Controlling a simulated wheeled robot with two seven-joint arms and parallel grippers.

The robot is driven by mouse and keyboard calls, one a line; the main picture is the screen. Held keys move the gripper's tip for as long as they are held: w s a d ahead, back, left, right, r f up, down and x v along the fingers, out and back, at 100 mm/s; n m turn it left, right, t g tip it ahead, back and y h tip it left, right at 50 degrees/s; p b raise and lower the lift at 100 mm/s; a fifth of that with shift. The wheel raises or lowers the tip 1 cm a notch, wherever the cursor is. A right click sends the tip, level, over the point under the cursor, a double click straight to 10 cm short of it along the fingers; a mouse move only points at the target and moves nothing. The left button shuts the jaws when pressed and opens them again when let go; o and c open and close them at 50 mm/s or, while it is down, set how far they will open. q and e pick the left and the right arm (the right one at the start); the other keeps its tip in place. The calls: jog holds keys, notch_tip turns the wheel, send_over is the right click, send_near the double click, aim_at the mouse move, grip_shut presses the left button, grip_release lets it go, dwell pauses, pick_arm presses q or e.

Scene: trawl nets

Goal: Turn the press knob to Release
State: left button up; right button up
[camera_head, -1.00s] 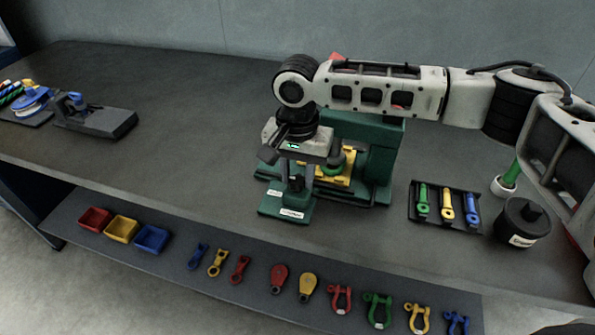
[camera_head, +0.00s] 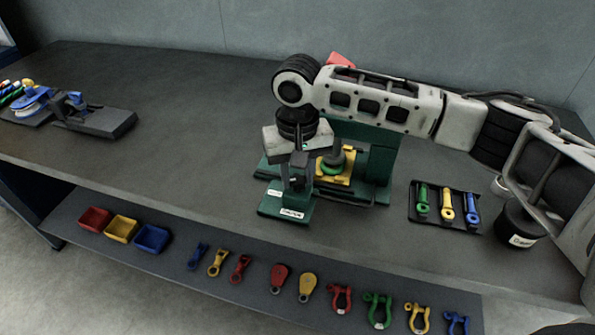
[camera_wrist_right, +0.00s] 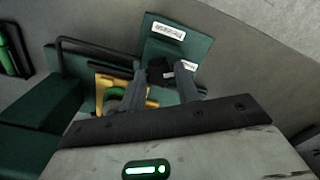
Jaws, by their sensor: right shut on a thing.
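The green press (camera_head: 372,165) stands on the bench, with a yellow plate (camera_head: 345,178) and a green ring under its ram. At its front is a green base (camera_head: 285,207) with white labels, also seen in the right wrist view (camera_wrist_right: 178,48). My right gripper (camera_head: 297,182) points down over this base. Its grey fingers (camera_wrist_right: 170,78) are shut on the small dark knob (camera_wrist_right: 158,68), which they partly hide. The label text is too small to read, so I cannot tell the knob's setting. My left gripper is not in view.
A black tray (camera_head: 446,207) with green, yellow and blue tools lies right of the press, beside a black pot (camera_head: 520,222). Red, yellow and blue bins (camera_head: 122,229), links, blocks and shackles line the lower front shelf. The bench's left middle is clear.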

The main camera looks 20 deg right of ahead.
aim_at(298, 179)
jog(key=n, duration=0.5)
jog(key=shift+n, duration=0.3)
jog(key=n, duration=0.6)
jog(key=shift+r, duration=0.1)
dwell(0.3)
jog(key=o, duration=1)
jog(key=shift+c, duration=0.2)
notch_tip(298, 179, up, 16)
jog(key=shift+s, duration=0.1)
